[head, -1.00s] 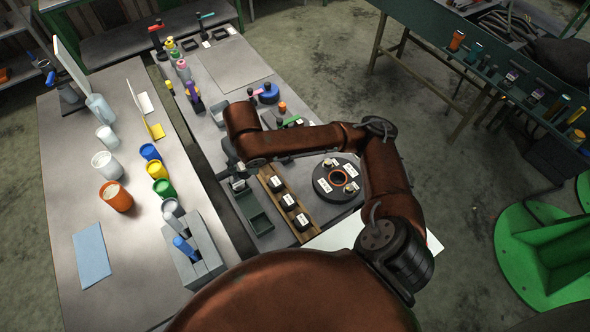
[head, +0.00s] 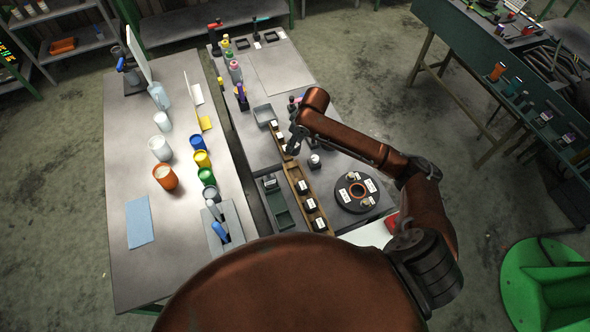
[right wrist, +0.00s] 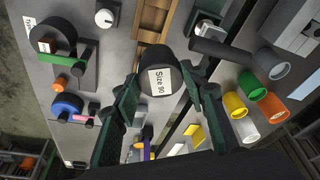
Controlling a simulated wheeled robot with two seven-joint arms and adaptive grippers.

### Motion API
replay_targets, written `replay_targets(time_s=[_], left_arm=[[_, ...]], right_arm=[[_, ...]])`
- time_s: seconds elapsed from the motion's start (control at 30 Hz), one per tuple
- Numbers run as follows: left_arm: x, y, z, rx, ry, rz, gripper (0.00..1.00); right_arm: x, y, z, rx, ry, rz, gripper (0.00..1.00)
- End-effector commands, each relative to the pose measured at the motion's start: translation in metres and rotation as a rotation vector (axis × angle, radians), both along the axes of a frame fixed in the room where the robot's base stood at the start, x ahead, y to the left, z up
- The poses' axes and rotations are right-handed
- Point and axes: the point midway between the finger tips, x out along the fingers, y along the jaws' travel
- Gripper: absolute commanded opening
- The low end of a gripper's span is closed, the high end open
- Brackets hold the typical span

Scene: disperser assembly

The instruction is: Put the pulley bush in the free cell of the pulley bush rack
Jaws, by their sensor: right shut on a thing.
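My right gripper (head: 293,146) is above the middle table, by the far end of a long wooden rack (head: 291,172). In the right wrist view the gripper (right wrist: 161,82) is shut on a dark round pulley bush (right wrist: 159,82) with a white "Size 90" label. Part of a wooden rack (right wrist: 153,28) with a bare cell shows beyond the held bush in the wrist view. My left gripper is out of view.
A dark disc (head: 355,192) with labels lies right of the rack. A dark piece with a pale knob (head: 315,160) stands near the gripper. A green tray (head: 278,205) is left of the rack. Colored cups, including an orange one (head: 165,177), stand on the left table.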

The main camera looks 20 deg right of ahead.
Motion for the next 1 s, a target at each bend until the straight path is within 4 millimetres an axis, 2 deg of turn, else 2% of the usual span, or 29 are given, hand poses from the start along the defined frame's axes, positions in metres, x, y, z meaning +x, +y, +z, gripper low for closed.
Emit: replay_targets(time_s=[0.5,0.6,0.83,1.0], left_arm=[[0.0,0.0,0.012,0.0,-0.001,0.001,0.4],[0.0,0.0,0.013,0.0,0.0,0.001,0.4],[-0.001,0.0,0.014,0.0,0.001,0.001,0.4],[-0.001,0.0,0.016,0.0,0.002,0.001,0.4]], right_arm=[[0.0,-0.001,-0.111,0.0,0.0,0.0,0.0],[0.0,-0.001,-0.125,0.0,0.0,0.001,0.0],[0.0,-0.002,-0.143,-0.002,0.0,0.001,0.0],[0.0,-0.001,-0.166,0.0,0.0,0.001,0.0]])
